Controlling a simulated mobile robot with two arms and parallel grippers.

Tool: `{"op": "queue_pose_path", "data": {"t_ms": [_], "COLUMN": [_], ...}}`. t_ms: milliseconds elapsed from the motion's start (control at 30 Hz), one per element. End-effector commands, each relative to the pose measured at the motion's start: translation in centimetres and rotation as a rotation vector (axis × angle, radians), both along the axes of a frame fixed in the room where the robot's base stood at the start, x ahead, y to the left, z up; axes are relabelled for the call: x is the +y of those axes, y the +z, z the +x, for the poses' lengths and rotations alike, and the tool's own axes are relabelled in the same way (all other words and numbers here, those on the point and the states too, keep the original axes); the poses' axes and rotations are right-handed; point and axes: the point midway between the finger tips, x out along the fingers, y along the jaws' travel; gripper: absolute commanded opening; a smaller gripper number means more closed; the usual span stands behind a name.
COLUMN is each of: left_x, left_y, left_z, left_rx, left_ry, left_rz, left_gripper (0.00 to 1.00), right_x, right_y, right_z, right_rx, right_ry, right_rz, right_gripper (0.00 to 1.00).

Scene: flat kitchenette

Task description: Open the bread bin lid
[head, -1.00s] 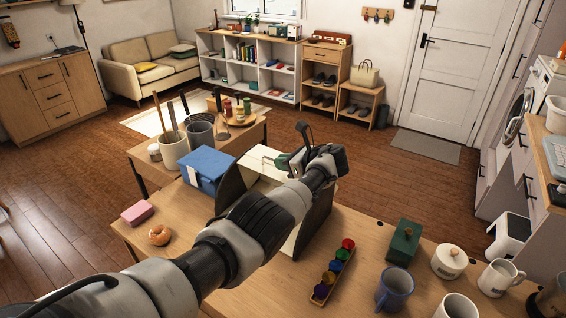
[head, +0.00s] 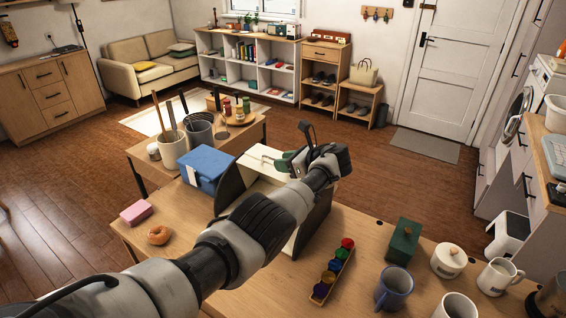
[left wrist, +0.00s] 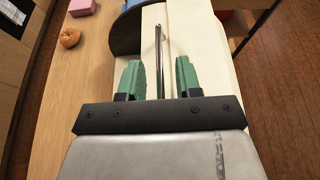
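The bread bin has a cream body and lid (head: 264,157) and dark side panels (head: 318,226). It stands on the wooden table, and my left arm hides much of its front. In the left wrist view its cream surface (left wrist: 205,45) carries a thin metal bar handle (left wrist: 159,50). My left gripper (head: 284,161) is at the bin's top. In the left wrist view its two green fingers (left wrist: 158,80) are apart, one on each side of the bar, with gaps showing. I cannot tell how far the lid is raised. My right gripper is not in view.
A blue box (head: 205,168) stands close to the bin's left.

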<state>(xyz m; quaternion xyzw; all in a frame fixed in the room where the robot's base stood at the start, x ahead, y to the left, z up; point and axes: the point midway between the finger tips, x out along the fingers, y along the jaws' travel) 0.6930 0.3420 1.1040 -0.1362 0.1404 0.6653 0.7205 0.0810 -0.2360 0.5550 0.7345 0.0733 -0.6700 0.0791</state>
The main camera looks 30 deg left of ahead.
Motion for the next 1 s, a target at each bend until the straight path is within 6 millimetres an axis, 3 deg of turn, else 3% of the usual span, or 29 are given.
{"op": "queue_pose_path", "data": {"t_ms": [300, 500, 1000], "left_x": [-6.0, -8.5, -9.1], "left_y": [2.1, 3.2, 3.6], "left_z": [-0.4, -0.6, -0.7], "left_rx": [-0.001, 0.002, 0.002], "left_ry": [-0.004, -0.003, -0.001], "left_rz": [-0.002, -0.002, -0.002], "left_gripper": [0.34, 0.34, 0.34], "right_x": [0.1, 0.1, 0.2], "right_y": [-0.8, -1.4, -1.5], "right_z": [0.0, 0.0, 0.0], "right_rx": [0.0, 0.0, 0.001], "right_ry": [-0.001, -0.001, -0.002], "right_rz": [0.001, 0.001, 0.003], "right_gripper": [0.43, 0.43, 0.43]}}
